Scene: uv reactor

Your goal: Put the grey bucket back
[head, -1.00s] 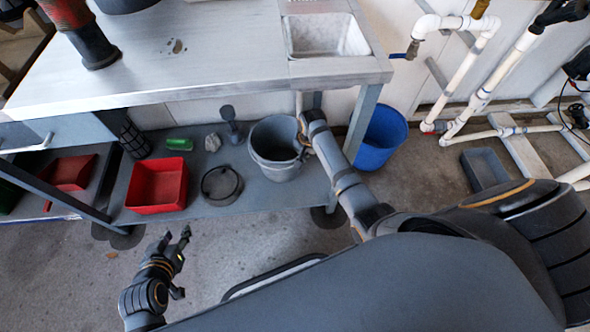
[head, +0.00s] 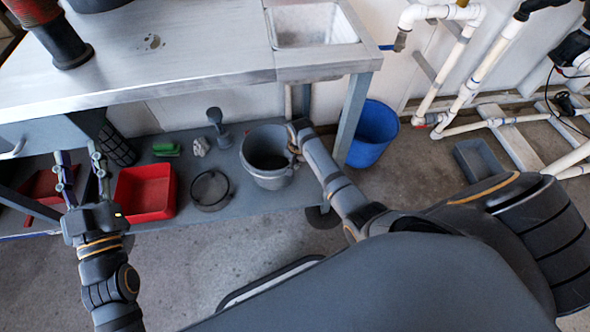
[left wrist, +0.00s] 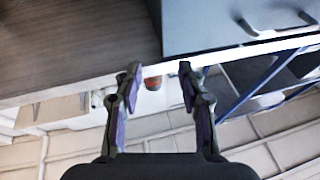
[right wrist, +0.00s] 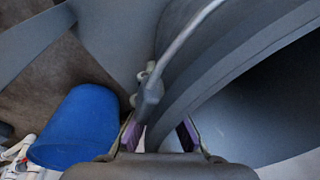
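The grey bucket (head: 256,166) stands upright on the low shelf (head: 238,199) under the workbench. My right gripper (head: 294,146) is at the right side of its rim. In the right wrist view the bucket's wall (right wrist: 215,75) runs between my right fingers (right wrist: 158,135), which close in on either side of it. Their tips are partly hidden by the rim and the handle's end. My left gripper (head: 82,170) is open and empty in front of the shelf's left part. The left wrist view (left wrist: 158,85) shows its fingers apart with nothing between them.
On the shelf are a red bin (head: 146,193), a dark ring (head: 209,190) and a grey stand (head: 219,128). A blue bucket (head: 372,133) stands on the floor beside the bench leg (head: 349,118). White pipes (head: 470,75) line the right wall. Floor in front is clear.

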